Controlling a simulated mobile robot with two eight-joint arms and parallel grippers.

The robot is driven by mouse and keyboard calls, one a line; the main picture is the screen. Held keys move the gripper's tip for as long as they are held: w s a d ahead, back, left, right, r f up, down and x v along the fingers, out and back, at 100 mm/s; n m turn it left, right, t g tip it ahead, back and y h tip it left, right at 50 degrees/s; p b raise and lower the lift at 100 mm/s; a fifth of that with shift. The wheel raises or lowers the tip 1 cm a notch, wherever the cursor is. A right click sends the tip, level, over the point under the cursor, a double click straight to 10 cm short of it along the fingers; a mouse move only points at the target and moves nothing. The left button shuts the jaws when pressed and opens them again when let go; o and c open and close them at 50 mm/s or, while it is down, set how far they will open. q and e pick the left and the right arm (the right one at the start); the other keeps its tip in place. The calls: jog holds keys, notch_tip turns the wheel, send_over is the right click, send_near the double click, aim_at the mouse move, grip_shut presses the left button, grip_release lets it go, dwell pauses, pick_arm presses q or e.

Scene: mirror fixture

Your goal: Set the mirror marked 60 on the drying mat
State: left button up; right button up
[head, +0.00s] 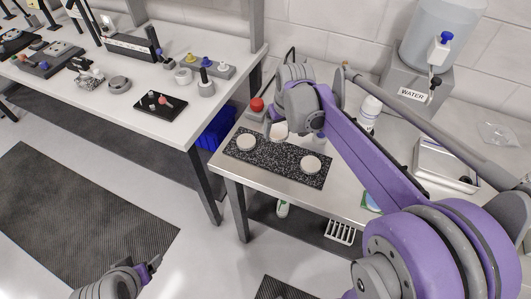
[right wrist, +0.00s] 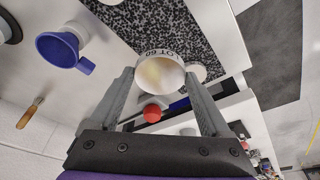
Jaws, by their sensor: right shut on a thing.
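My right gripper (head: 277,124) is shut on a round, pale-rimmed mirror (right wrist: 160,72). Its rim lettering seems to read "LOT 60" in the right wrist view, and its face looks yellowish. The same mirror (head: 279,130) shows under the gripper in the head view, at the far edge of the drying mat; whether it touches the mat I cannot tell. The black speckled drying mat (head: 274,166) lies on the right bench, with two pale discs on it, one left (head: 246,142) and one right (head: 311,164). My left gripper (head: 152,267) is low at left, away from the bench; its jaw opening is unclear.
A red knob (head: 257,104) is just beyond the mat. A white bottle (head: 369,110), a water dispenser (head: 412,85) and a metal tray (head: 445,165) stand further right. The left bench (head: 160,40) holds several small fixtures. The mat's middle between the discs is clear.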

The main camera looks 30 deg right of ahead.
send_over(277, 154)
jog(key=s, duration=0.1)
notch_tip(277, 154, down, 5)
jog(key=shift+f, duration=0.2)
jog(key=shift+f+b, duration=0.3)
jog(key=shift+f, duration=2)
